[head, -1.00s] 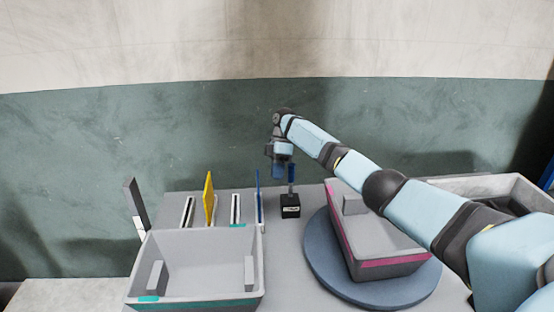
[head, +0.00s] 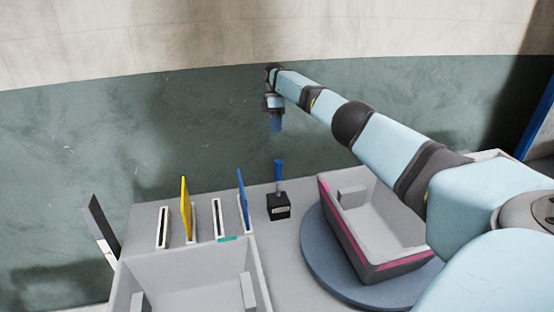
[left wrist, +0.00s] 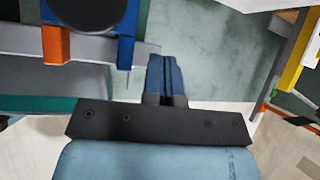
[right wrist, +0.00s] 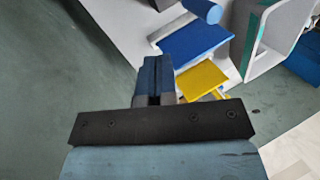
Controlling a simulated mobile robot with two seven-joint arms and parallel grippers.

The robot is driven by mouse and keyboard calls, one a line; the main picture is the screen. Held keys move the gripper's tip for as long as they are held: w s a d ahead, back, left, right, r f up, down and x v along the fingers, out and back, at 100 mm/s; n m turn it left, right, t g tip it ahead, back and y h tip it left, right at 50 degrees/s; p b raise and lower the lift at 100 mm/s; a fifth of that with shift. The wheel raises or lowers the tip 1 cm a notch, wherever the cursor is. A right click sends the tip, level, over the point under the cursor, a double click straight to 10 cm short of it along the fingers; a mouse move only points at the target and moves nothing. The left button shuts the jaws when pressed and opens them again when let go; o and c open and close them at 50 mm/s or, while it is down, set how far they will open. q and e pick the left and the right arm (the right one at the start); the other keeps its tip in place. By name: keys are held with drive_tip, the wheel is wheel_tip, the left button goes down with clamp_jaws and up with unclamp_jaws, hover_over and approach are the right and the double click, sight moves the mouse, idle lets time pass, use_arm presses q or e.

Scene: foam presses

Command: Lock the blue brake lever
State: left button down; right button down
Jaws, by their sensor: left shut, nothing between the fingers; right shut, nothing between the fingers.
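The blue brake lever (head: 278,169) stands nearly upright on a small black base (head: 278,206) at the back of the table. My right gripper (head: 276,128) is shut and empty, pointing down above the lever, with a clear gap between them. In the right wrist view, its blue fingers (right wrist: 157,66) are together, and a blue rounded end (right wrist: 203,11), apparently the lever's, shows apart from them at the top. My left gripper (left wrist: 163,64) is shut and empty in the left wrist view. It is outside the head view.
A blue plate (head: 242,192) and a yellow plate (head: 185,205) stand left of the lever, behind a grey bin (head: 190,258). A pink-striped bin (head: 350,235) sits on a round turntable (head: 325,270) to the right.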

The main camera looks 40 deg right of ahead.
sight(278, 159)
drive_tip(key=s+a+f+p, duration=0.1)
drive_tip(key=s+f, duration=0.1)
drive_tip(key=s+a+f+p, duration=0.1)
drive_tip(key=a+f, duration=0.1)
drive_tip(key=f, duration=0.1)
drive_tip(key=s+a+f+p, duration=0.1)
drive_tip(key=s+f, duration=0.1)
drive_tip(key=f, duration=0.1)
drive_tip(key=shift+s+a+f, duration=0.15)
drive_tip(key=shift+s+a, duration=0.15)
drive_tip(key=shift+a, duration=0.05)
drive_tip(key=shift+p, duration=0.45)
